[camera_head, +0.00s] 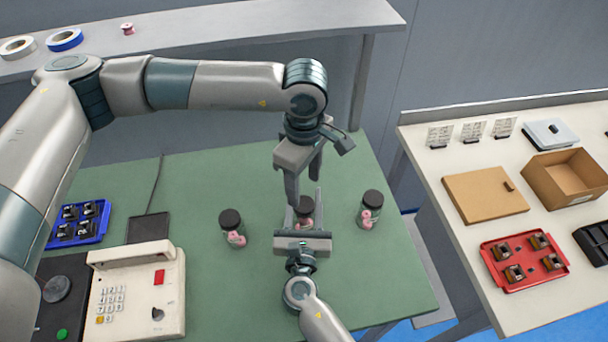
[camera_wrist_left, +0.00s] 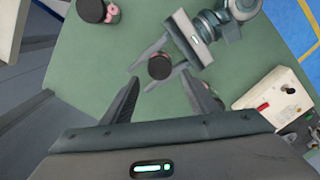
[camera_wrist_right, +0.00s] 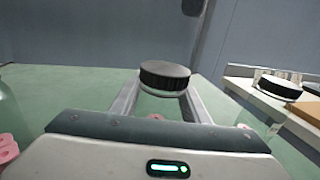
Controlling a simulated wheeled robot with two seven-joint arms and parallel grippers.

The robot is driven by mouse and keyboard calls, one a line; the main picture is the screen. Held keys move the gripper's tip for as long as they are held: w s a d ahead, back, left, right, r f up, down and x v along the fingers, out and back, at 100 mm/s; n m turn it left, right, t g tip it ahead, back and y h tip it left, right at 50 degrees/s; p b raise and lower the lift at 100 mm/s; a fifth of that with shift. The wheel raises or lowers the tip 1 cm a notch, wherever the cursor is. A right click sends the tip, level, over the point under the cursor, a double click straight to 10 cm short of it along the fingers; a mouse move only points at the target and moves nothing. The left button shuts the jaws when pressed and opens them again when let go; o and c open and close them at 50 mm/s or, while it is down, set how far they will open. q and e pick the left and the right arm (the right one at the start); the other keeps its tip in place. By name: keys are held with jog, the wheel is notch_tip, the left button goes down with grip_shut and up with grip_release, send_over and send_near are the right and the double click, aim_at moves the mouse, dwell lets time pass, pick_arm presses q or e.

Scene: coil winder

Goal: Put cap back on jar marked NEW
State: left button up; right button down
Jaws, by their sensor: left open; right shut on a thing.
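Three clear jars with black caps and pink spools stand on the green table: a left jar (camera_head: 235,238), a middle jar (camera_head: 304,222) and a right jar (camera_head: 366,217). No NEW marking is readable. My right gripper (camera_head: 303,208) is shut on the middle jar, one finger on each side. The middle jar's black cap (camera_wrist_right: 165,74) sits at its top, with a pale rim just under it; I cannot tell how firmly it sits. My left gripper (camera_head: 304,187) is open above the middle jar, fingers pointing down. In the left wrist view the cap (camera_wrist_left: 160,67) lies beyond its fingertips.
A telephone-like white console (camera_head: 137,290) and a blue tray (camera_head: 80,222) of parts are at the left of the table. On the side bench are a red tray (camera_head: 523,262), a cardboard box (camera_head: 566,177) and a brown board (camera_head: 485,194). Green table is bare around the jars.

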aim_at(304, 204)
pick_arm(q)
jog(key=n, duration=0.7)
jog(key=shift+r+n, duration=0.25)
jog(key=shift+n, duration=0.05)
jog(key=n, duration=0.6)
jog(key=shift+r, duration=0.2)
jog(key=n, duration=0.7)
jog(key=shift+r, duration=0.2)
jog(key=n, duration=0.6)
jog(key=shift+w+r, duration=0.1)
jog(key=shift+r, duration=0.1)
jog(key=shift+f, duration=0.1)
jog(key=shift+f, duration=3.9)
